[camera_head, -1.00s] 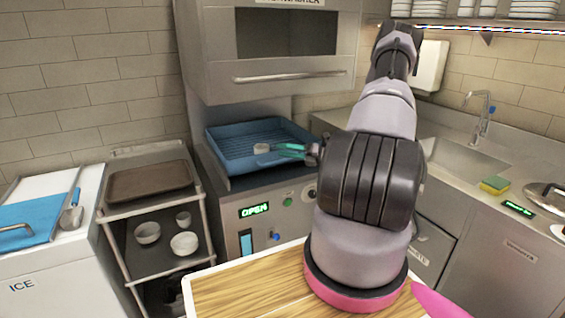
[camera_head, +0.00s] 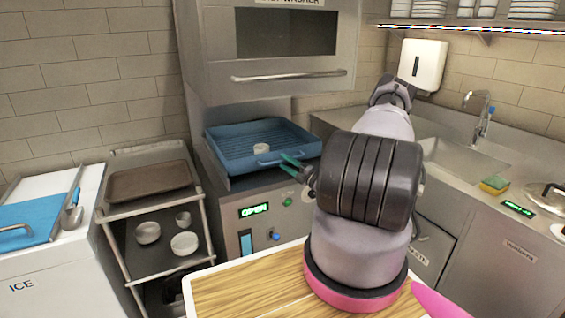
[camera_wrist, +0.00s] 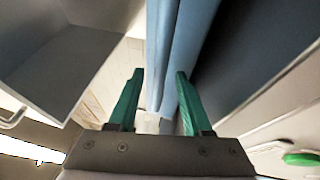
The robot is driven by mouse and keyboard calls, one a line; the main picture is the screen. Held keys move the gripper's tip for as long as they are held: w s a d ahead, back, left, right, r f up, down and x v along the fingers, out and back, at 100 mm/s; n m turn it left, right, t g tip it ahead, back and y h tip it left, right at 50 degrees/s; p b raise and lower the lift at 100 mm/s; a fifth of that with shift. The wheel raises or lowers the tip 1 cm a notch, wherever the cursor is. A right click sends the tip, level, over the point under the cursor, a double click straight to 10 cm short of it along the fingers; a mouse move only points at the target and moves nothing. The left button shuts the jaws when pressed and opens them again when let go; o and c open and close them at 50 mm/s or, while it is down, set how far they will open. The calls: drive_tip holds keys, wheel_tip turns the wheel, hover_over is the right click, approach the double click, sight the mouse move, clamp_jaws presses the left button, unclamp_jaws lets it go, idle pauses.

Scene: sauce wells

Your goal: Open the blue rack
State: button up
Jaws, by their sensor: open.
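The blue rack (camera_head: 232,148) sits on the dishwasher bed under the raised hood, with a small white cup (camera_head: 261,148) standing in it near its front right. My gripper (camera_head: 287,162) is at the front right edge of the rack, its green fingers apart. In the wrist view, the blue rim of the rack (camera_wrist: 178,45) runs up between and beyond the open fingers of my gripper (camera_wrist: 157,78). I cannot tell whether the fingers touch the rim. My arm covers the area right of the rack.
The dishwasher hood (camera_head: 285,85) hangs above the rack, and the display (camera_head: 254,210) reads OPEN. A cart (camera_head: 122,228) with a brown tray and several bowls stands to the left. The sink (camera_head: 455,155) is to the right. A wooden board (camera_head: 245,290) lies in front.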

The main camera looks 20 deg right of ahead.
drive_tip(key=shift+x, duration=1.05)
drive_tip(key=shift+c, duration=0.3)
drive_tip(key=shift+s, duration=0.1)
clamp_jaws()
idle(0.3)
